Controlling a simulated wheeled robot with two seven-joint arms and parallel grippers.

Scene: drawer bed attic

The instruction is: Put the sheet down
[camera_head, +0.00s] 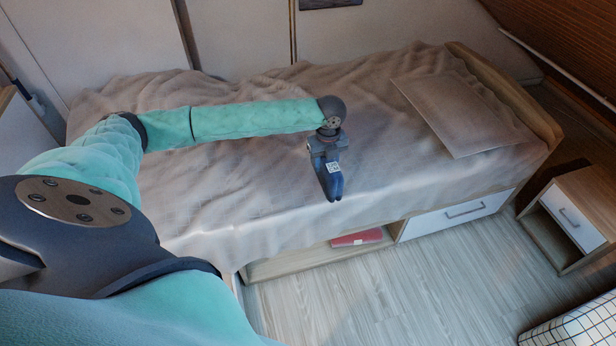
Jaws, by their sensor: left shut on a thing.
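The greyish-beige sheet (240,185) lies rumpled over the bed and hangs down over its front side. My left gripper (334,196) points down near the front edge of the bed, at the middle of its length. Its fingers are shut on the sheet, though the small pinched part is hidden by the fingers. My left arm crosses above the bed and covers part of the sheet. My right gripper is not in view.
A flat rectangular pillow-like piece (452,112) lies at the bed's right end, by the wooden headboard (508,95). Under the bed are an open compartment with a red item (357,238) and a white drawer (455,215). A nightstand (575,215) stands right. The floor in front is clear.

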